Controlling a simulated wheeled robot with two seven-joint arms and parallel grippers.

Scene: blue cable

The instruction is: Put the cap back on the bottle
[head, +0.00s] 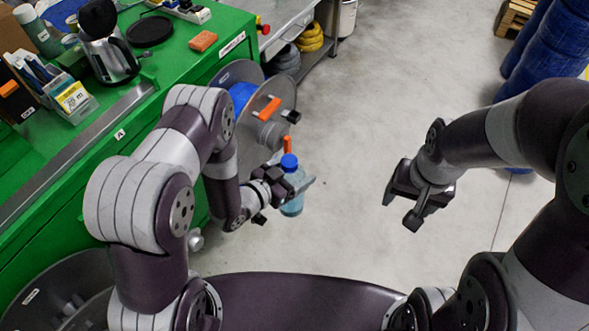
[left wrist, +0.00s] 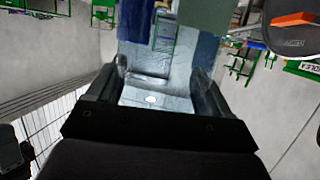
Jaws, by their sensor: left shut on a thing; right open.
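A clear bluish bottle (head: 292,207) is held upright in my left gripper (head: 290,182), whose fingers are shut around its upper part. A blue cap (head: 289,161) shows at the top of the bottle; I cannot tell whether it is fully seated. In the left wrist view the see-through bottle (left wrist: 155,92) fills the space between the dark fingers of the left gripper (left wrist: 160,85); no cap can be made out there. My right gripper (head: 399,212) is open and empty, in the air to the right of the bottle.
A green workbench (head: 215,52) on the left carries a kettle (head: 112,60), an orange sponge (head: 203,41) and boxes. A cable reel (head: 276,94) stands beside it, behind the left arm. Blue drums (head: 562,40) stand at the back right. The floor (head: 390,100) between is clear.

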